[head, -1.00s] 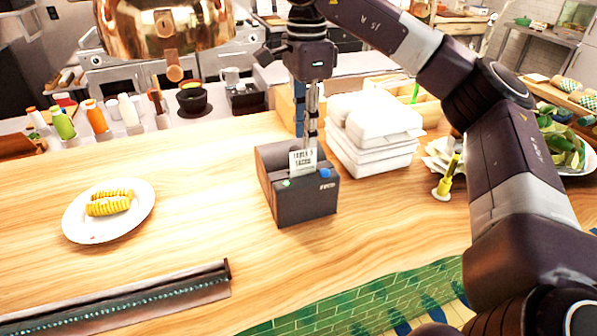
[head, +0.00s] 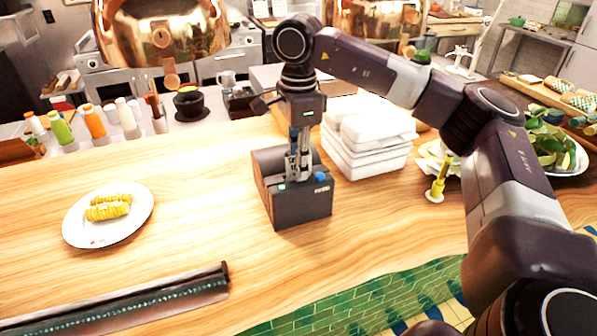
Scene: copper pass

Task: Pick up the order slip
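The dark slip printer (head: 303,208) stands on the wooden counter near the middle of the head view. It has a green light and a blue button on its top edge. My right gripper (head: 299,178) points straight down over the printer's top, with its fingers right at the slot. The order slip is hidden or nearly hidden behind the fingers, and I cannot make it out clearly. The fingers look close together, but I cannot tell whether they are shut on the slip. My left gripper is not in view.
White takeaway boxes (head: 368,140) are stacked close to the right of the printer. A plate (head: 78,226) with yellow food is at left. A copper lamp (head: 160,30) hangs above.

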